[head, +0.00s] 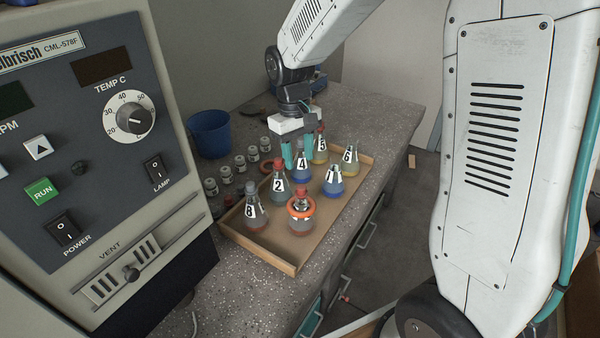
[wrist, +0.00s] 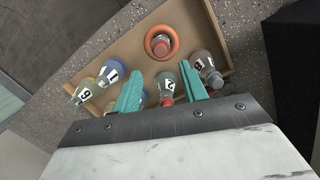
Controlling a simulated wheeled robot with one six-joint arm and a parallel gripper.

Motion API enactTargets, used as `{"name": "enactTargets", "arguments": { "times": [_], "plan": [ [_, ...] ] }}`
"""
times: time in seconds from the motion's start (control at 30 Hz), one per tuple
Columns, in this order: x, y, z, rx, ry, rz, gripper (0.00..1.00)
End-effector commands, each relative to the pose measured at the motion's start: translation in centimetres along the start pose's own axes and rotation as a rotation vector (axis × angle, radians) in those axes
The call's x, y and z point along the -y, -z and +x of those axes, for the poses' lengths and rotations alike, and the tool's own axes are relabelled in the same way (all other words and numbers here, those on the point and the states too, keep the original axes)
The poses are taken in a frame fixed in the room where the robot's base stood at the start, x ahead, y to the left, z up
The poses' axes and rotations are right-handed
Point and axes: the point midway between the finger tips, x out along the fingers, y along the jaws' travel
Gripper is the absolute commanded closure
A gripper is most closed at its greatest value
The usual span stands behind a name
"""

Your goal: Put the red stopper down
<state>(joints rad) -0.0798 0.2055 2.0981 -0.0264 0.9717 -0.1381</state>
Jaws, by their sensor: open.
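A red stopper (head: 278,165) sits in the neck of flask 2 (head: 279,187), which stands in the wooden tray. In the wrist view this red stopper (wrist: 166,101) shows between my two teal fingers, with flask 2 (wrist: 166,82) behind it. Another reddish stopper (head: 300,192) tops the flask with an orange ring (head: 301,209), and another red one (head: 321,130) tops flask 5 (head: 320,151). My gripper (head: 298,146) is open and empty above the flasks; it also shows in the wrist view (wrist: 161,69). I cannot tell its exact height above the stopper.
The wooden tray (head: 292,268) also holds flasks 8 (head: 255,212), 4 (head: 302,168), 1 (head: 333,180) and 6 (head: 349,160), standing close together. Several small jars (head: 239,164) and a blue cup (head: 209,134) stand left of it. A control panel (head: 80,130) fills the left.

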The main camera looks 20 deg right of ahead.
Motion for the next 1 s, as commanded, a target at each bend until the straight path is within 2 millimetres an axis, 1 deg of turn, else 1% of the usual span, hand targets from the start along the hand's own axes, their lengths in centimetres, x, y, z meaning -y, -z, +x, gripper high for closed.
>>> {"name": "enactTargets", "arguments": {
  "times": [0.03, 0.1, 0.2, 0.43, 0.53, 0.57, 0.67, 0.8, 0.87, 1.0],
  "plan": [
    [0.0, 0.0, -1.0, -0.003, 0.000, 0.000, 0.57],
    [0.0, 0.0, -2.0, -0.002, 0.000, 0.000, 0.57],
    [0.0, 0.0, -3.0, -0.001, 0.000, 0.000, 0.57],
    [0.0, -0.2, -3.9, -0.002, 0.000, 0.001, 0.57],
    [0.0, -1.4, -4.8, -0.014, -0.001, 0.011, 0.57],
    [0.0, -2.0, -5.2, -0.020, -0.001, 0.016, 0.57],
    [0.1, -4.8, -7.0, -0.046, -0.002, 0.040, 0.57],
    [0.3, -9.7, -9.2, -0.088, -0.002, 0.080, 0.57],
    [0.5, -11.8, -9.8, -0.106, -0.003, 0.097, 0.57],
    [1.0, -16.6, -10.7, -0.147, -0.003, 0.135, 0.57]
  ]
}}
